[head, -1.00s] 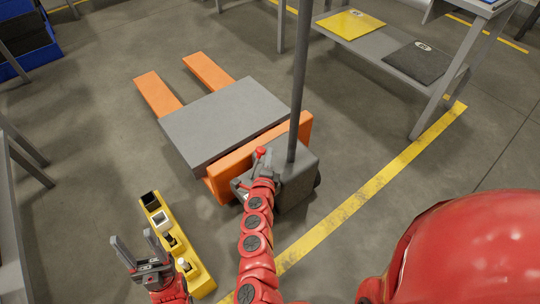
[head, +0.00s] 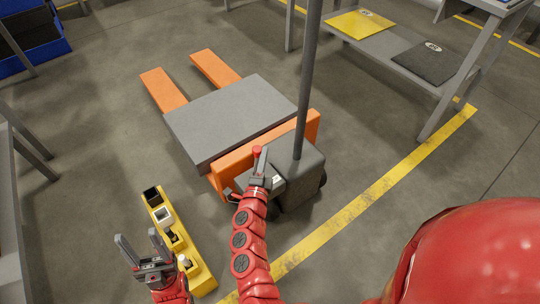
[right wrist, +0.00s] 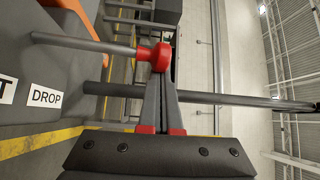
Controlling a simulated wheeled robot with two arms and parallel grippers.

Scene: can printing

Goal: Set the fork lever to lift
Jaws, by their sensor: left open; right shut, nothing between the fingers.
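The fork lever is a thin grey rod (right wrist: 85,42) with a red knob (right wrist: 162,57). The knob also shows in the head view (head: 257,151), beside the grey housing (head: 297,177) of the orange pallet truck. My right gripper (right wrist: 166,88) is shut and empty, its fingertips at the knob; I cannot tell whether they touch it. It also shows in the head view (head: 261,165). A DROP label (right wrist: 45,96) and part of another label ending in T (right wrist: 7,89) are on the housing. My left gripper (head: 143,246) is open and empty at lower left.
A grey slab (head: 230,120) lies across the truck, whose orange forks (head: 164,92) point away. The truck's tall grey pole (head: 308,80) rises close to my right gripper. A yellow holder (head: 205,283) is near my left gripper. A bench (head: 432,125) stands at right.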

